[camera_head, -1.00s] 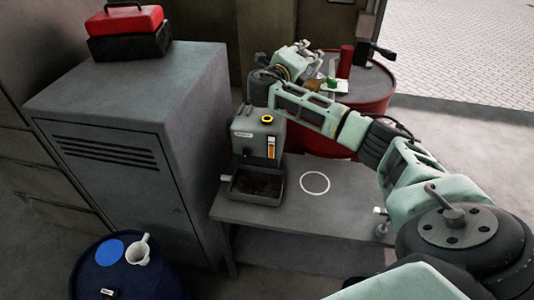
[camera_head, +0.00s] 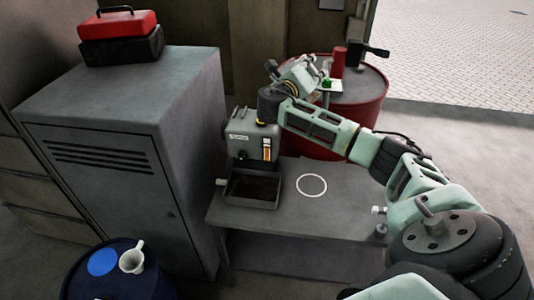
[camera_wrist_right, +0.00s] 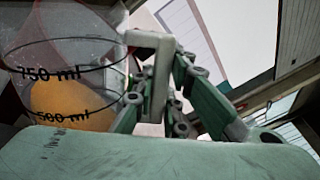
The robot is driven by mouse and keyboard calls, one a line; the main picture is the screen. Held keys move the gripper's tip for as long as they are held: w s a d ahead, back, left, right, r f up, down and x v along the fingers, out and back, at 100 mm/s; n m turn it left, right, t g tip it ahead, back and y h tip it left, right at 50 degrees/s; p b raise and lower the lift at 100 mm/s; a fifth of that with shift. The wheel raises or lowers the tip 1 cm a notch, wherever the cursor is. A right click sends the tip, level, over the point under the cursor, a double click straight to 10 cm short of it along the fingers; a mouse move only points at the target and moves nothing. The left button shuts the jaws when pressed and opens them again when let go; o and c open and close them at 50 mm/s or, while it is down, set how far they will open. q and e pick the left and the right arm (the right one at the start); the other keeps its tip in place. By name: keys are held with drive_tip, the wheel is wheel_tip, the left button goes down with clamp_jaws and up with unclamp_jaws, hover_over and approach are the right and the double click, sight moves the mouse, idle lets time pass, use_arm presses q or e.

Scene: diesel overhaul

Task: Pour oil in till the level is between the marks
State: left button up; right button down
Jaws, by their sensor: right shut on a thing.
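The grey engine unit (camera_head: 250,143) stands at the back of the bench, with a sight gauge (camera_head: 267,150) on its front. The gauge shows an orange band; its marks are too small to read. The yellow-ringed filler (camera_head: 262,122) on top is mostly hidden by my right arm. My right gripper (camera_head: 312,70) is behind and right of the unit, above the red drum. In the wrist view the right gripper (camera_wrist_right: 155,85) is shut on a clear measuring jug (camera_wrist_right: 60,58), marked 750 ml and 500 ml, with orange oil inside. My left gripper is out of view.
A dark tray (camera_head: 250,202) sits in front of the unit. The bench (camera_head: 345,205) has a white ring and clear space. A grey cabinet (camera_head: 120,100) stands left. The red drum (camera_head: 370,95) is behind the bench. A blue drum (camera_head: 135,285) holds a white funnel-like cup (camera_head: 132,260).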

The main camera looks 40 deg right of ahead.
drive_tip(key=f+m+b, duration=0.1)
drive_tip(key=f, duration=0.1)
drive_tip(key=f+m+b, duration=0.1)
drive_tip(key=f+b, duration=0.1)
drive_tip(key=s+f+m+b, duration=0.1)
drive_tip(key=f+m+b, duration=0.1)
drive_tip(key=shift+d+f, duration=0.15)
drive_tip(key=shift+d, duration=0.15)
drive_tip(key=shift+d+f+m, duration=0.15)
drive_tip(key=shift+f+m, duration=0.05)
drive_tip(key=shift+m, duration=0.1)
drive_tip(key=f+m+b, duration=0.1)
drive_tip(key=f+b, duration=0.1)
drive_tip(key=f+m+b, duration=0.1)
drive_tip(key=f+b, duration=0.1)
drive_tip(key=w+f+m+b, duration=0.1)
drive_tip(key=f+m+b, duration=0.1)
drive_tip(key=b, duration=0.1)
drive_tip(key=shift+a, duration=0.3)
drive_tip(key=shift+w+f+m, duration=0.15)
drive_tip(key=shift+f+m, duration=0.1)
drive_tip(key=shift+m, duration=0.15)
drive_tip(key=shift+r, duration=0.1)
drive_tip(key=shift+r, duration=0.1)
